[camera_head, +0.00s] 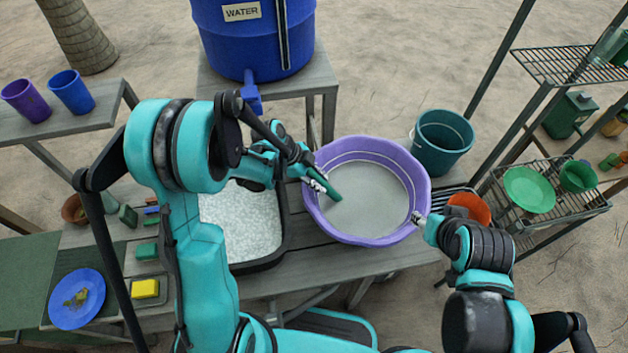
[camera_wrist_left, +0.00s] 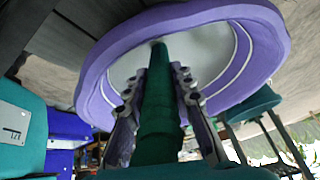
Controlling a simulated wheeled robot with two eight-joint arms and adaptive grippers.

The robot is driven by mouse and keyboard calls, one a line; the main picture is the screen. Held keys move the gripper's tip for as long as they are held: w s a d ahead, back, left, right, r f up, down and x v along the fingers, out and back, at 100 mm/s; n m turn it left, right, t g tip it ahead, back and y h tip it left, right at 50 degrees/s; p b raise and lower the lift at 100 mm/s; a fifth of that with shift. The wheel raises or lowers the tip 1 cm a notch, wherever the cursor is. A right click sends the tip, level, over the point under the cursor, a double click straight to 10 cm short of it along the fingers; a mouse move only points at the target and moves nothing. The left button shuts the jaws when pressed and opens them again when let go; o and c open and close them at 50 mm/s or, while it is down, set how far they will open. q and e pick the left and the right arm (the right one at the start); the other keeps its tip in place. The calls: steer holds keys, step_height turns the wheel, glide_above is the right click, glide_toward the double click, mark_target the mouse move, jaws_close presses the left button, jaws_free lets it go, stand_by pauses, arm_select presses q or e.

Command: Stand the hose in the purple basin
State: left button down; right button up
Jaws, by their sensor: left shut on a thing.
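The purple basin (camera_head: 423,212) stands on the grey wooden table and holds a flat greyish fill. My left gripper (camera_head: 318,183) is shut on the dark green hose (camera_head: 331,191), at the basin's left rim. The hose tilts, with its end over the inside of the basin; I cannot tell if it touches the fill. In the left wrist view the hose (camera_wrist_left: 158,100) lies between both fingers and points at the basin (camera_wrist_left: 95,85). My right gripper (camera_head: 420,219) is by the basin's right rim, small in view; its jaws are unclear.
A black tray (camera_head: 286,230) of white granules lies left of the basin, partly behind my left arm. A blue water barrel (camera_head: 250,45) stands behind. A teal bucket (camera_head: 442,142) and an orange bowl (camera_head: 469,207) are at the right. A blue plate (camera_head: 77,299) lies at the left.

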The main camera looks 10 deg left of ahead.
arm_select(q)
steer(key=shift+d+f, duration=0.25)
steer(key=shift+f, duration=0.1)
steer(key=shift+c, duration=2.1)
jaws_free()
steer(key=shift+d+r+p+v, duration=0.15)
steer(key=shift+p+v, duration=0.9)
steer(key=shift+v, duration=0.75)
steer(key=shift+d+r+p+v, duration=0.15)
steer(key=shift+p+v, duration=0.95)
steer(key=shift+v, duration=0.7)
steer(key=shift+d+p+v, duration=0.15)
steer(key=shift+p+v, duration=0.9)
steer(key=shift+v, duration=0.75)
steer(key=shift+w, duration=0.15)
